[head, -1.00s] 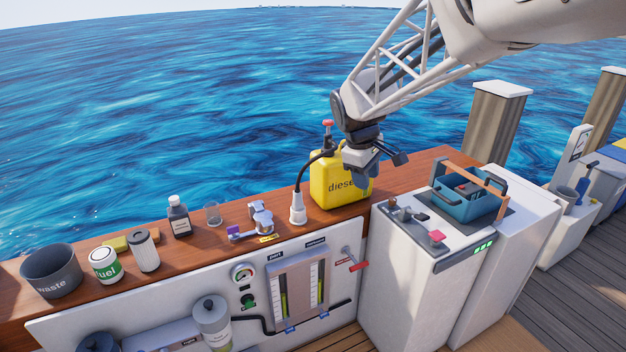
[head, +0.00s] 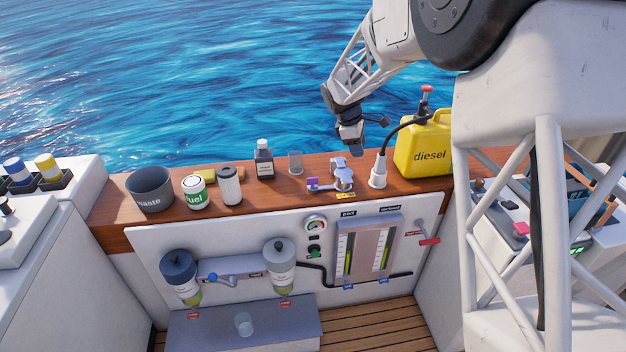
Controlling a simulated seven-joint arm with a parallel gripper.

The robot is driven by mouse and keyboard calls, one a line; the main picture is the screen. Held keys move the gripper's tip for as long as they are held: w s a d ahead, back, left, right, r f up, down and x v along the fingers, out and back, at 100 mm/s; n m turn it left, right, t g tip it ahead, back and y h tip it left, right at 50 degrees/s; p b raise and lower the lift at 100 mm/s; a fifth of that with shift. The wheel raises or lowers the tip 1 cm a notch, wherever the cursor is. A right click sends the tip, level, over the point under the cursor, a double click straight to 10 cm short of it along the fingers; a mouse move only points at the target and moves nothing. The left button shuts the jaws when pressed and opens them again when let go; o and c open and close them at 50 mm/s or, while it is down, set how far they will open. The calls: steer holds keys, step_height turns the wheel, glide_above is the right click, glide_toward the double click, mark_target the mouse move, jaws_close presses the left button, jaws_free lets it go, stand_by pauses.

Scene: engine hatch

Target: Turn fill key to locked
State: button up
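A silver fitting (head: 341,174) with a purple piece (head: 316,184) at its left stands on the wooden ledge, above a small yellow label (head: 347,195). It looks like the fill fitting with its key, but the lettering is too small to read and I cannot tell the key's position. My gripper (head: 357,150) hangs above and behind the ledge, just above and right of the fitting, apart from it. Its fingers are too small and dark to tell open from shut. I see nothing held in it.
A white nozzle (head: 378,172) with a black hose and a yellow diesel can (head: 424,148) stand right of the fitting.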

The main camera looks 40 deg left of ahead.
mark_target(312, 178)
steer(key=s+a+f+n, duration=0.1)
steer(key=a+f+n, duration=0.1)
steer(key=a+f, duration=0.4)
steer(key=s+a+f+n, duration=0.2)
steer(key=a+f, duration=0.4)
steer(key=a, duration=0.6)
steer(key=shift+f+n+t, duration=0.2)
steer(key=shift+n+t, duration=0.2)
steer(key=shift+n, duration=0.1)
steer(key=shift+f, duration=0.1)
steer(key=shift+x, duration=3.8)
steer(key=shift+d, duration=0.15)
jaws_close()
